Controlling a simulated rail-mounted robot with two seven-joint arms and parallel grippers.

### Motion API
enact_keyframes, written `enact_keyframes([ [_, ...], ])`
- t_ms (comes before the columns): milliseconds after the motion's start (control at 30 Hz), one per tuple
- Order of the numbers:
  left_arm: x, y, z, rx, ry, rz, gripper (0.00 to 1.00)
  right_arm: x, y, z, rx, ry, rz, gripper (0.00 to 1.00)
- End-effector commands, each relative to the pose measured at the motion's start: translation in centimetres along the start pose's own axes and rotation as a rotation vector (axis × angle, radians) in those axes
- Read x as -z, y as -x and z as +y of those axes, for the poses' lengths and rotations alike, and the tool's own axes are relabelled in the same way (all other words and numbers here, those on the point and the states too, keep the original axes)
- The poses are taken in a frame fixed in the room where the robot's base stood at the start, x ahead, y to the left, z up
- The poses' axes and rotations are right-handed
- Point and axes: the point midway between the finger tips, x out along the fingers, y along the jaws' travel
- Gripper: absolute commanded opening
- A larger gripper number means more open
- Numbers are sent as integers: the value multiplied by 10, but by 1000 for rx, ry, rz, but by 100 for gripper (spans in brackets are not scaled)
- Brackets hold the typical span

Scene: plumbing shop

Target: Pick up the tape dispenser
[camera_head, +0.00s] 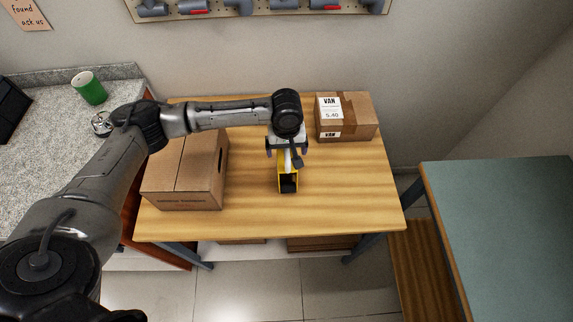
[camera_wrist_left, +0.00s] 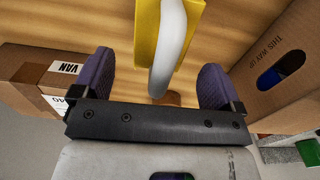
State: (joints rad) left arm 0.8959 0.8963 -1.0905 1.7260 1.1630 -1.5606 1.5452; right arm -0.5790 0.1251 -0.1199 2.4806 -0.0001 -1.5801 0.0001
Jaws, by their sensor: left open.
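The yellow tape dispenser (camera_head: 288,183) with a dark front end is on the middle of the wooden table (camera_head: 345,200). My left gripper (camera_head: 287,150) is over its rear part, which the gripper and wrist partly hide. In the left wrist view, the dispenser (camera_wrist_left: 146,32) shows a yellow body and a curved white part (camera_wrist_left: 171,45). That white part lies between the spread fingers of the left gripper (camera_wrist_left: 156,80), with a visible gap on each side. The left gripper is open and holds nothing. My right gripper is not in view.
A large cardboard box (camera_head: 180,185) stands left of the dispenser, beneath my left arm. A smaller labelled box (camera_head: 357,118) stands at the back right. A green mug (camera_head: 88,88) is on the stone counter. The table's front right is clear. A teal-topped bench (camera_head: 510,220) stands farther right.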

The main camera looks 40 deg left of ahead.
Motion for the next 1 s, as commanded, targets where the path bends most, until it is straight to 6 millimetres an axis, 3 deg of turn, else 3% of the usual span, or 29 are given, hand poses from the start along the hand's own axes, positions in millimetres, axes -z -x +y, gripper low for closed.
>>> enact_keyframes([
  [200, 0, -23, -1, 0, 0, 0, 92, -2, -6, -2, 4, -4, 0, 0],
  [533, 0, -26, -1, 0, 0, 1, 91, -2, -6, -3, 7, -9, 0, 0],
  [1000, -1, -26, -1, 0, 0, 1, 46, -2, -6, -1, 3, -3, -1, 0],
])
